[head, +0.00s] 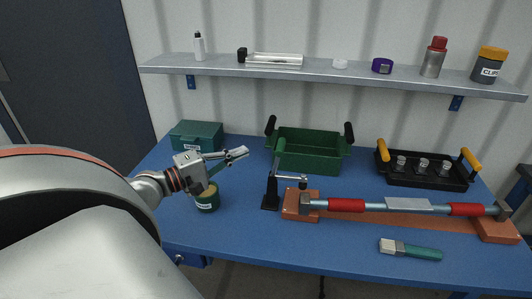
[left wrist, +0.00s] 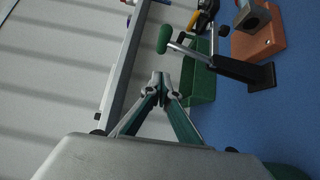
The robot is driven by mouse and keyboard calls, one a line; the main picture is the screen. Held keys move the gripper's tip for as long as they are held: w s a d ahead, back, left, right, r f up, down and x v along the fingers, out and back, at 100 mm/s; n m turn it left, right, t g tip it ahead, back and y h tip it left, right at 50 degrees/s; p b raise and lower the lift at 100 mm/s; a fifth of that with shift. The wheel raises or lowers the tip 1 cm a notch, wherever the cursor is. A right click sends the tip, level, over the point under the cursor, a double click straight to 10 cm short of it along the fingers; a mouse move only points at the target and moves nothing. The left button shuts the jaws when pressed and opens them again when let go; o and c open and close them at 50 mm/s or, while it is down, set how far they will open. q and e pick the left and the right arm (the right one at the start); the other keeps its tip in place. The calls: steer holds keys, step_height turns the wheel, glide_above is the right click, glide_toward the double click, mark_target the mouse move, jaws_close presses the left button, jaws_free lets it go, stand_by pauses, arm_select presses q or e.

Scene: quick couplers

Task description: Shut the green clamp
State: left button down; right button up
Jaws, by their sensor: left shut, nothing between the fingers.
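The green clamp (head: 272,186) is a black toggle clamp standing on the blue bench, left of the orange-brown fixture. Its green handle (head: 279,147) points up, and its short arm reaches right towards the fixture's left block. In the left wrist view the green handle grip (left wrist: 165,39) shows above the fingertips, with the black clamp base (left wrist: 250,72) to the right. My left gripper (head: 238,154) is shut and empty, left of the handle and apart from it. In the left wrist view the left gripper's fingertips (left wrist: 160,82) are together. My right gripper is not in view.
A blue-and-red bar (head: 400,206) lies across the fixture (head: 396,219). Behind the clamp is a green crate (head: 322,152); a black tray (head: 424,177) stands right. A dark green can (head: 208,199) is below my left gripper. A brush (head: 410,249) lies in front. A shelf (head: 300,73) runs above.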

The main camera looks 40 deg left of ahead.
arm_select(q)
steer(key=w+d+p, duration=0.3)
steer(key=w+d, duration=0.1)
steer(key=w, duration=0.2)
steer(key=shift+d+r, duration=0.15)
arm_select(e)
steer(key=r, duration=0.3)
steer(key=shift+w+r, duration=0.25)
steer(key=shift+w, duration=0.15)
arm_select(q)
steer(key=shift+w+d+r+p, duration=0.1)
steer(key=shift+w+d+p, duration=0.15)
steer(key=shift+d+p, duration=0.3)
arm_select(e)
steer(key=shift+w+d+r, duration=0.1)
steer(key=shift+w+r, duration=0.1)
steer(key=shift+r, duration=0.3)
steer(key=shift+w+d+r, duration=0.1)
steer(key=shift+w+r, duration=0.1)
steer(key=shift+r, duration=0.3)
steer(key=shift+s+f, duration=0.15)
